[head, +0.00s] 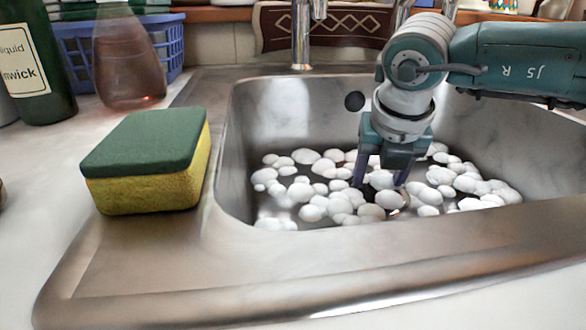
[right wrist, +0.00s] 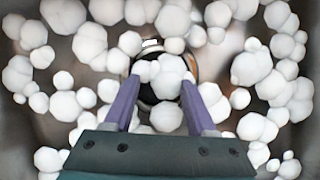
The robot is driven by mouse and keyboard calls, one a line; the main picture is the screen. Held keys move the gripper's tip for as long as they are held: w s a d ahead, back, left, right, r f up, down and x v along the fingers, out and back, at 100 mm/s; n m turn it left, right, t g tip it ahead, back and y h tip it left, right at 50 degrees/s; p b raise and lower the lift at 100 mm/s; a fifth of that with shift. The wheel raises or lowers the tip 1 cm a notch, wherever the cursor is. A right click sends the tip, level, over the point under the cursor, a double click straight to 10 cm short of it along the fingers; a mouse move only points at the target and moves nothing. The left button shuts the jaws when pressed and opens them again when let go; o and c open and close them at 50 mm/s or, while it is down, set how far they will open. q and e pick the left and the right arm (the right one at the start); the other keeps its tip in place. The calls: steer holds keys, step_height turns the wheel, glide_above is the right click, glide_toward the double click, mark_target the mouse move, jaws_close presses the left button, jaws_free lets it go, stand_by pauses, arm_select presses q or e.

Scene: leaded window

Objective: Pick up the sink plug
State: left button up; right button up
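My right gripper (head: 379,182) points down into the steel sink (head: 240,110), among white foam clumps (head: 310,157). Its two purple fingers are apart in the head view and in the right wrist view (right wrist: 159,82). Between and just beyond the fingertips, the right wrist view shows a dark round thing with a shiny rim (right wrist: 147,95), probably the sink plug or drain. Foam covers much of it, and I cannot tell whether the fingers touch it. In the head view foam and the gripper mostly hide this spot. My left gripper is not in view.
A green and yellow sponge (head: 146,165) lies on the sink's left ledge. The tap (head: 301,35) stands behind. Bottles (head: 125,65) and a blue basket (head: 172,45) stand back left.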

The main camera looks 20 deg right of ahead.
jaws_close()
steer(key=shift+r, duration=0.1)
stand_by(0.5)
